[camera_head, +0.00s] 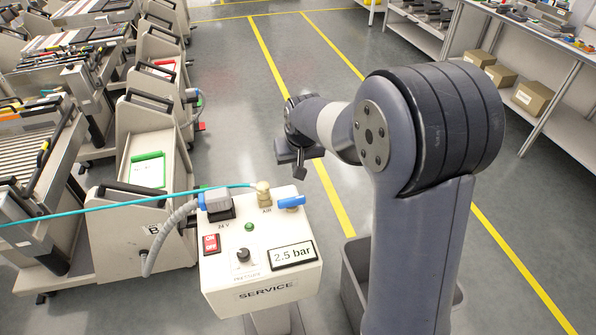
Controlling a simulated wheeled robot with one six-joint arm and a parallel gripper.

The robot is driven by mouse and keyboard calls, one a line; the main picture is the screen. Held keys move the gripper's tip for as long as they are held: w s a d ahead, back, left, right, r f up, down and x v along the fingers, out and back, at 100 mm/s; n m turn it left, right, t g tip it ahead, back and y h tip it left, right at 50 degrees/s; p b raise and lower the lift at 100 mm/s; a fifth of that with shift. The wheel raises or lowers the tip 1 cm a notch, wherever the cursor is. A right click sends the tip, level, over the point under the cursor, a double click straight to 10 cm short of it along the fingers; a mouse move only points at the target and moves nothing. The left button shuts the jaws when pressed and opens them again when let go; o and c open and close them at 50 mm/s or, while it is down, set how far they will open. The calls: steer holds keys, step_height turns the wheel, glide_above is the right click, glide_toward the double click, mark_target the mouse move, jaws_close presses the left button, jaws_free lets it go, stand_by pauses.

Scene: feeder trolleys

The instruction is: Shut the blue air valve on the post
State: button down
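The blue air valve (291,202) is a small lever at the top right of the white SERVICE box (217,282), which sits on a post. It lies roughly crosswise, beside a brass fitting (263,194) labelled AIR. A teal hose (120,202) runs from that fitting to the left. The display on the box (291,255) reads 2.5 bar. My gripper (300,172) appears above and beyond the valve in the picture, apart from it. Its fingers are small and partly hidden, so I cannot tell whether they are open or shut.
Feeder trolleys (118,228) stand left. A grey bin (352,285) is at right. Floor beyond is clear.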

mark_target(291, 202)
steer(key=x, duration=0.8)
steer(key=shift+f, duration=0.25)
steer(key=s, duration=0.2)
steer(key=s+p, duration=0.1)
steer(key=shift+d+r, duration=0.1)
steer(key=shift+d, duration=0.15)
steer(key=shift+s+d, duration=0.1)
steer(key=shift+s, duration=0.35)
